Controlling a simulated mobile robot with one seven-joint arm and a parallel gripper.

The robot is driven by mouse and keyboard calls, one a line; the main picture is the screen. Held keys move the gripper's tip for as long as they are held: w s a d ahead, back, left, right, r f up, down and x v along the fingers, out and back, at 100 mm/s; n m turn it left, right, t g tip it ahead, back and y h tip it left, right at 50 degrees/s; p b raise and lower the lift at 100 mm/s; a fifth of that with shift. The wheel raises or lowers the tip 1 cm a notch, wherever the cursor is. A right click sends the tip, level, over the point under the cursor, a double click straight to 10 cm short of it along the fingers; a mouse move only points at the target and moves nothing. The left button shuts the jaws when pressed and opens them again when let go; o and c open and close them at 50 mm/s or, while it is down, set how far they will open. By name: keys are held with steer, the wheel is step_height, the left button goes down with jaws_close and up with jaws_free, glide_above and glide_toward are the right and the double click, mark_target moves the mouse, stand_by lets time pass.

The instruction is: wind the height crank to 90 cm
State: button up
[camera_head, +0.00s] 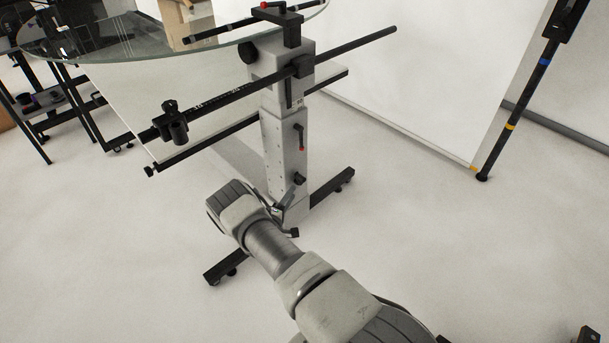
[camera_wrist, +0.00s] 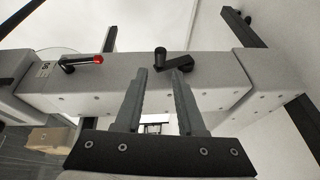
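The grey lift column (camera_head: 284,150) stands under the round glass turntable top (camera_head: 170,45). A short black crank (camera_head: 299,179) with an upright knob sits low on the column, seemingly the height crank. In the wrist view this crank (camera_wrist: 175,65) lies just beyond my fingertips, and its knob shows between them. My gripper (camera_wrist: 159,74) is open and empty, with a gap between its fingers. In the head view my gripper (camera_head: 288,205) is near the column's lower part, partly hidden by my wrist. I cannot tell whether a finger touches the crank.
A red-tipped lever (camera_head: 300,138) sits higher on the column; it also shows in the wrist view (camera_wrist: 81,62). A small label (camera_wrist: 43,69) there is too small to read surely. A long black rail (camera_head: 345,48) crosses the column. Black feet (camera_head: 331,186) spread below.

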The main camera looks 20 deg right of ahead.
mark_target(301, 180)
steer(key=b+x, duration=0.4)
steer(key=x, duration=0.9)
steer(key=shift+f, duration=0.1)
jaws_close()
stand_by(0.9)
